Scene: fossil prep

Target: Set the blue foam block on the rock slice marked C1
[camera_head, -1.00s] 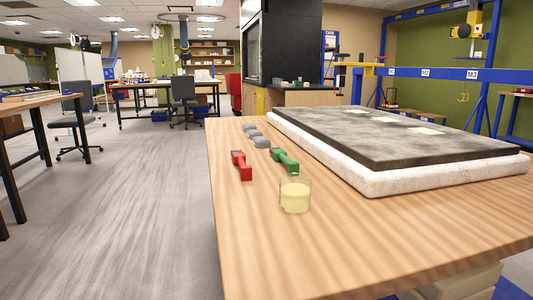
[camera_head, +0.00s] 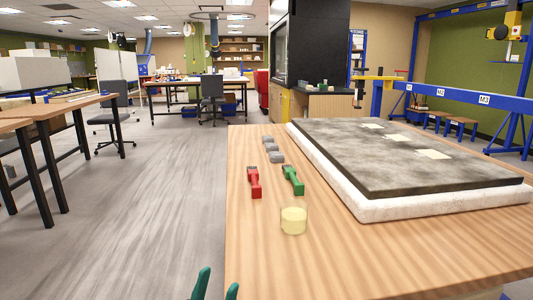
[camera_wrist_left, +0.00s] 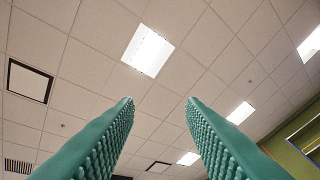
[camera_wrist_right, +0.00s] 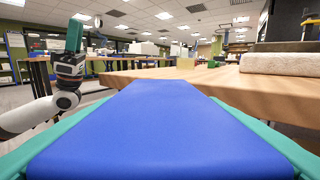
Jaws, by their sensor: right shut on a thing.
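A blue foam block (camera_wrist_right: 155,140) fills the lower middle of the right wrist view, between the green fingers of my right gripper (camera_wrist_right: 165,95), which is shut on it. My right gripper is not clearly visible in the head view. A dark grey rock slab (camera_head: 385,170) lies on a pale block on the wooden table, with several pale patches (camera_head: 397,138) on top. No C1 mark is readable. My left gripper (camera_head: 216,284) shows at the bottom of the head view, open and empty. In the left wrist view, its fingers (camera_wrist_left: 160,105) point at the ceiling.
The table front is clear. A blue frame (camera_head: 450,98) stands behind.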

